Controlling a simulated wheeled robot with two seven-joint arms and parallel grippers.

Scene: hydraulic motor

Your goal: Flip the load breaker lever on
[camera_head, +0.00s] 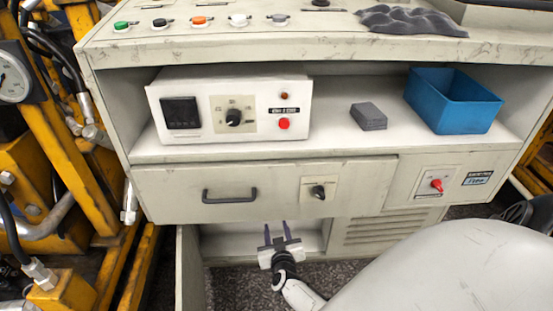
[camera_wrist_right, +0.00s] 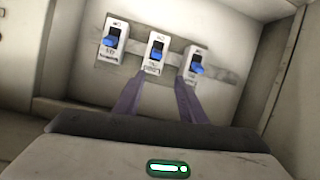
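Three white breakers with blue levers show in the right wrist view: a left breaker (camera_wrist_right: 113,38), a middle breaker (camera_wrist_right: 155,53) and a right breaker (camera_wrist_right: 196,65). Their labels are too small to read, so I cannot tell which is the load breaker. Each blue lever sits in the lower part of its housing. My right gripper (camera_head: 276,226) is open and empty, reaching into the low compartment under the drawer. In the wrist view its fingertips (camera_wrist_right: 160,78) point at the area just below the middle and right breakers; contact cannot be told. The head view hides the breakers. My left gripper is out of view.
The compartment has a side wall at right in the wrist view. Above it are a drawer (camera_head: 160,190) with a handle and a black knob (camera_head: 319,191). A red switch (camera_head: 437,185), control box (camera_head: 230,108) and blue bin (camera_head: 453,105) are higher. Yellow machinery stands left.

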